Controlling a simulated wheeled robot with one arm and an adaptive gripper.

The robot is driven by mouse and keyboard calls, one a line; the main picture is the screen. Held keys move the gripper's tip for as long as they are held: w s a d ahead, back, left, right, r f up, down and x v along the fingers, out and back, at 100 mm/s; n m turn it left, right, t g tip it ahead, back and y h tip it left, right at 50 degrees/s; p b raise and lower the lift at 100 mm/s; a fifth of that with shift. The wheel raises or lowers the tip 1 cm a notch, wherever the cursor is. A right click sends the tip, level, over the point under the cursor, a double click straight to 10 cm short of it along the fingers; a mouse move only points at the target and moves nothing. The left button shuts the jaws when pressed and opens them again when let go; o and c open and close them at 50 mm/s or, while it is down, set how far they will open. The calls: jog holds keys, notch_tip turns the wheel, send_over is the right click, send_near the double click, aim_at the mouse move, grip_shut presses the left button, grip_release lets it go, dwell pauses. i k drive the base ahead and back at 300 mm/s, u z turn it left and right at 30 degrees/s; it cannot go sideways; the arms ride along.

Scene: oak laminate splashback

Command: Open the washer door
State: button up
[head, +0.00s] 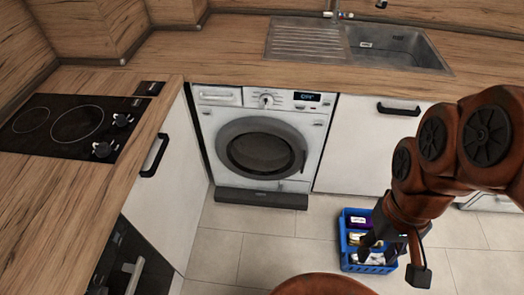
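The white washer (215,130) stands under the worktop at the centre back, between a left cabinet and a right cabinet. Its round door (236,126) has a grey rim and dark glass, and looks shut. A small handle-like part shows at the right side of the rim. My gripper (392,258) is at the lower right, pointing down in front of and above a blue crate, well apart from the washer door. Its dark fingers overlap the crate in the picture, so I cannot tell whether they are open or shut.
The blue crate (347,246) with several packages stands on the tiled floor (262,262) to the right. A hob (62,125) and a sink (395,48) are set in the worktops. An oven handle (134,275) juts out at lower left. Floor before the washer is clear.

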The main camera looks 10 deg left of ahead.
aim_at(250, 166)
jog(key=k, duration=0.55)
jog(key=u, duration=0.05)
jog(key=i, duration=0.5)
jog(key=u, duration=0.65)
jog(key=i, duration=0.65)
jog(key=u, duration=0.55)
